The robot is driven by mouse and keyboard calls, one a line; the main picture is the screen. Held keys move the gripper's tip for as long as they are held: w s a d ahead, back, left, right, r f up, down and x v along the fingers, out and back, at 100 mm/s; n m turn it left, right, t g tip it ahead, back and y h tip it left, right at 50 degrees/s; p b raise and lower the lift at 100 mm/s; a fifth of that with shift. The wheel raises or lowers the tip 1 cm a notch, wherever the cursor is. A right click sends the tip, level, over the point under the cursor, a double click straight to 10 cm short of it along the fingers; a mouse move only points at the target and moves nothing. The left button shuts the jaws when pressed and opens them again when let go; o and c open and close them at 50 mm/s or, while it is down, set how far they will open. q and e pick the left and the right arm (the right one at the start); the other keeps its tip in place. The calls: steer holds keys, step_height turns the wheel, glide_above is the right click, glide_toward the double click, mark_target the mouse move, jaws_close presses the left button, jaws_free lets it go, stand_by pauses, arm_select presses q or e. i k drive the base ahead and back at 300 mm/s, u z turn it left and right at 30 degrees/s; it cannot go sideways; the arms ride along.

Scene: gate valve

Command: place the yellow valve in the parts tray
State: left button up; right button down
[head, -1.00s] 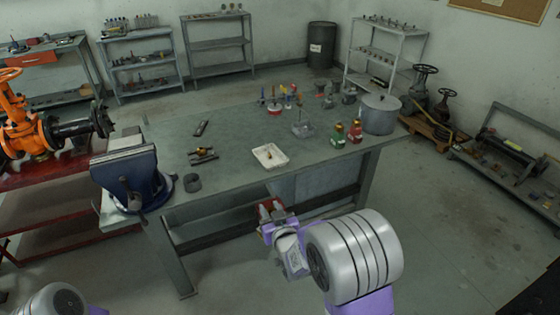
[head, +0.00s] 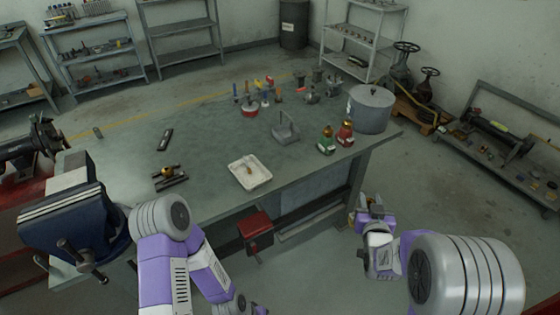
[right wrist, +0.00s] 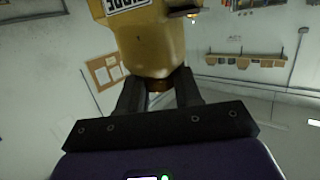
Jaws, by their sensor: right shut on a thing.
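The yellow valve (right wrist: 155,40) fills the top middle of the right wrist view, with a white label on its body. My right gripper (right wrist: 159,92) is shut on its narrow lower end. In the head view my right gripper (head: 372,202) is in front of the bench, right of the red box; the valve is hardly discernible there. The white parts tray (head: 264,181) lies on the bench near its front edge, with a small brownish part in it. The gripper is apart from the tray, to its right and nearer me. My left arm shows at lower left, its gripper out of view.
A blue vise (head: 75,235) stands at the bench's left end. Red and green bottles (head: 345,133) and a grey pot (head: 371,108) are on the right, with a grey holder (head: 285,130) behind the tray. A red box (head: 256,231) is below the bench's front edge.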

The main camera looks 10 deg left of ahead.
mark_target(254, 180)
steer(key=u, duration=0.2)
steer(key=i, duration=0.9)
steer(key=u, duration=0.45)
